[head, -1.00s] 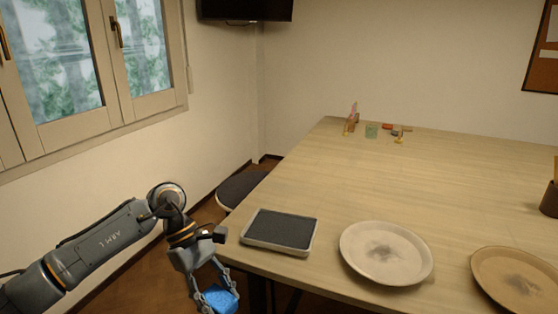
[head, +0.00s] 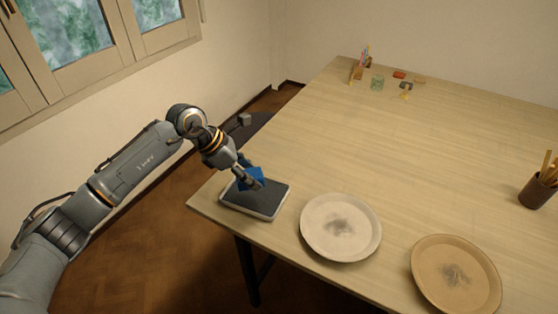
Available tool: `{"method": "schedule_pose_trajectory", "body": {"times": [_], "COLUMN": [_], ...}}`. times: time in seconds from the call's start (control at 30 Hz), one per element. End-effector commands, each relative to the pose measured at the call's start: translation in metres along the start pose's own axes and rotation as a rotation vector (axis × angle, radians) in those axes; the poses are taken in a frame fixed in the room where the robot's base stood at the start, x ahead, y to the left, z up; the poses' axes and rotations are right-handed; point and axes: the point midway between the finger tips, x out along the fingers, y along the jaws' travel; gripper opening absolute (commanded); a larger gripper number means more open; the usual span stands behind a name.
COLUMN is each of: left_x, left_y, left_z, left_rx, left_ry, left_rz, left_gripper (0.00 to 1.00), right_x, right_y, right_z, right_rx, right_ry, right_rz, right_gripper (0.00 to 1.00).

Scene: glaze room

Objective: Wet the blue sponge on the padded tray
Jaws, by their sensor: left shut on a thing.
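The blue sponge (head: 250,177) is held in my left gripper (head: 252,182), which is shut on it. The gripper and sponge are over the padded tray (head: 268,208), a light-rimmed tray with a dark pad at the table's near left corner. The sponge covers part of the pad's far left area in the picture. I cannot tell whether it touches the pad. My right gripper does not show.
A pale plate (head: 318,250) with a grey smudge lies right of the tray, and a tan plate (head: 425,285) lies further right. A brown cup (head: 536,194) with sticks stands at the right. The table's middle is clear.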

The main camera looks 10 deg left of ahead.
Motion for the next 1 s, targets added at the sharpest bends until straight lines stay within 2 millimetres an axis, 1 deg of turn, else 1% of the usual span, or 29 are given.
{"method": "schedule_pose_trajectory", "body": {"times": [0.1, 0.27, 0.73, 0.83, 1.0], "left_x": [0.0, 0.007, 0.045, 0.049, 0.05], "left_y": [0.001, 0.001, 0.001, 0.001, 0.001], "left_z": [-0.002, -0.006, -0.03, -0.033, -0.033], "left_rx": [-0.008, -0.009, -0.007, -0.006, -0.006], "left_ry": [0.002, 0.002, 0.001, 0.001, 0.001], "left_rz": [0.004, 0.003, 0.003, 0.003, 0.004], "left_gripper": [0.21, 0.21, 0.21, 0.21, 0.21], "right_x": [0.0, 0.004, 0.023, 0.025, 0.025], "right_y": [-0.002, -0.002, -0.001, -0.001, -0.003], "right_z": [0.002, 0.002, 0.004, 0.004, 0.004], "right_rx": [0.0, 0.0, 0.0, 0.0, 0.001], "right_ry": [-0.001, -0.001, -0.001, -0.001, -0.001], "right_rz": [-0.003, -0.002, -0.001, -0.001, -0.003], "right_gripper": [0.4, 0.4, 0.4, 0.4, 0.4]}}
